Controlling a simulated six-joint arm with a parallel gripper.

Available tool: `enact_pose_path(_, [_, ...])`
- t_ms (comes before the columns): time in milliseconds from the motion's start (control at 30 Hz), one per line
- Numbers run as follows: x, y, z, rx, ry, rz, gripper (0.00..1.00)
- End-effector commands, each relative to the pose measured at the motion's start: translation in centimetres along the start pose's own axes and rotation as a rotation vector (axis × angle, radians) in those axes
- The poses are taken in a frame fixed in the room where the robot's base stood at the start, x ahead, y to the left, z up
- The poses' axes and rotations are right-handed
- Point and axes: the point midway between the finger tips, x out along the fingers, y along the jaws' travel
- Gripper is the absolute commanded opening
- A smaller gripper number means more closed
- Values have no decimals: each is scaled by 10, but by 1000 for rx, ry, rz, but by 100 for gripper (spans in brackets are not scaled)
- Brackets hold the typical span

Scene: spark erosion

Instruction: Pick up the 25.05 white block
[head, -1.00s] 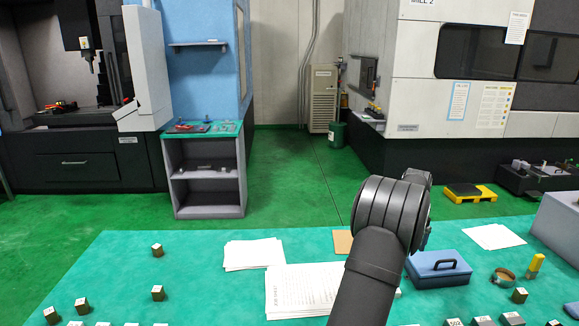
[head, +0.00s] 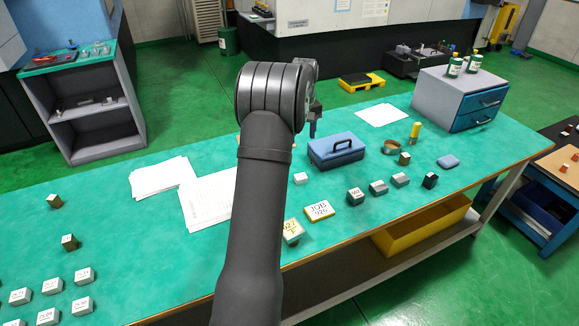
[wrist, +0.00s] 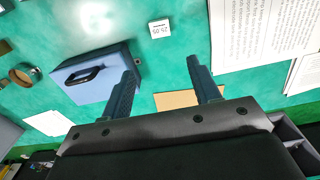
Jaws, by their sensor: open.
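The white block (wrist: 159,27), with 25.05 printed on its face, lies on the green bench in the wrist view, beyond my fingertips and roughly midway between them. In the head view a small white block (head: 300,178) stands on the bench just right of my arm; its print is too small to read there. My gripper (wrist: 162,68) is open and empty, apart from the block. In the head view, my gripper (head: 314,122) is partly hidden behind my own wrist.
A blue box with a black handle (head: 336,149) stands close to the white block. Paper sheets (head: 208,203) lie left of it, partly behind my arm. Several labelled blocks and a JOB 926 plate (head: 319,211) lie nearer the front edge. Open bench lies around the block.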

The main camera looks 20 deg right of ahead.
Motion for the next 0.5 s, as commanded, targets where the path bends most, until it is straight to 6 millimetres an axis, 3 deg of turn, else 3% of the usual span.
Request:
enact_pose_path(167, [2,-7,0,111,-9,27,56])
enact_pose_path(500, [10,-32,0,660,11,168,56])
